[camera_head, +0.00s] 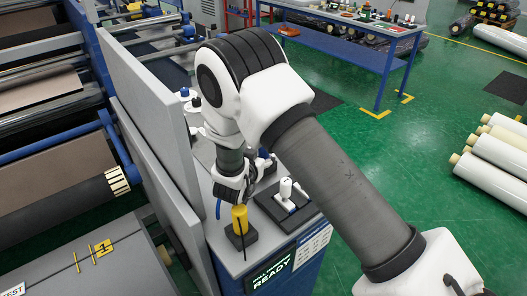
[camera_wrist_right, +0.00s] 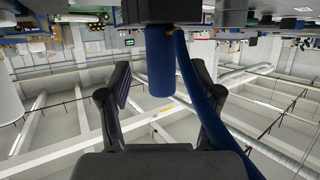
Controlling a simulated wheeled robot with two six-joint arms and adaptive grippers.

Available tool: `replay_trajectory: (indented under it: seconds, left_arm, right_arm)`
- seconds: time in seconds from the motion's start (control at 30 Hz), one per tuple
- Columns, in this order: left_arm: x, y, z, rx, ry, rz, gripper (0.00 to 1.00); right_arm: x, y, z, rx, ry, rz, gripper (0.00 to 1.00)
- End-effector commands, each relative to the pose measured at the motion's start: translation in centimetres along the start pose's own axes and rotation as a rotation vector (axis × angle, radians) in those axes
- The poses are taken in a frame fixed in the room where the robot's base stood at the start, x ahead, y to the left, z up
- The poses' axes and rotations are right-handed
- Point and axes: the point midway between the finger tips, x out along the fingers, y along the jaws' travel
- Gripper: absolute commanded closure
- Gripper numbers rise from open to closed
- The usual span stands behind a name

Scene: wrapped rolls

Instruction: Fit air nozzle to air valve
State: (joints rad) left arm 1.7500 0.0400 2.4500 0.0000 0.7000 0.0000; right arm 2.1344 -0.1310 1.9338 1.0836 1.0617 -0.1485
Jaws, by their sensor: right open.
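My right gripper (camera_head: 238,186) is low over the grey bench top in the head view, just behind a yellow cylinder (camera_head: 240,219) on a dark base. In the right wrist view, which looks upside down, my right gripper (camera_wrist_right: 160,80) is open, one finger on each side. A blue cylinder (camera_wrist_right: 161,72) on a dark block shows between and beyond the fingers; I cannot tell if they touch it. A blue hose (camera_wrist_right: 188,70) runs beside it, past the right finger. I cannot tell which part is the nozzle or the valve. My left gripper is out of view.
A white cylinder (camera_head: 286,188) stands on a dark plate to the right of the yellow one. A grey upright panel (camera_head: 150,110) borders the bench on the left. A screen (camera_head: 270,272) reading READY is on the front. A blue table (camera_head: 345,45) stands behind.

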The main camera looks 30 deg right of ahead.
Motion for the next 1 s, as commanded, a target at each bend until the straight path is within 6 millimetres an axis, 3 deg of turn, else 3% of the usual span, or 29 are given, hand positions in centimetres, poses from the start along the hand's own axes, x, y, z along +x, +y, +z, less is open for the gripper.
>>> replay_trajectory:
  seconds: [0.1, 0.2, 0.43, 0.47, 0.6, 0.63, 1.0]
  left_arm:
    - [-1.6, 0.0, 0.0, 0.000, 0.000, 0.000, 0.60]
    - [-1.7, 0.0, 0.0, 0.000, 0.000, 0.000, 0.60]
    - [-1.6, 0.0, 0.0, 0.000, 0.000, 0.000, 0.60]
    - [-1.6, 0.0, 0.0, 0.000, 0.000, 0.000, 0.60]
    - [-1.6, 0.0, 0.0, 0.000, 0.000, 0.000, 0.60]
    - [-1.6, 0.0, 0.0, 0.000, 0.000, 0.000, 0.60]
    - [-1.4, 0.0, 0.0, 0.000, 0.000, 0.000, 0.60]
  right_arm:
    - [2.1, 0.0, -0.3, 0.001, -0.002, 0.004, 0.36]
    - [3.6, -0.1, -0.1, 0.002, 0.000, 0.002, 0.36]
    - [4.1, -0.1, 0.1, -0.002, 0.001, 0.000, 0.36]
    - [4.1, -0.1, 0.1, -0.002, 0.001, 0.000, 0.43]
    - [4.0, -0.1, 0.1, -0.001, 0.000, 0.000, 0.93]
    - [4.0, -0.1, 0.1, -0.001, 0.000, 0.000, 1.00]
    - [4.0, -0.2, -0.2, 0.000, 0.002, 0.000, 1.00]
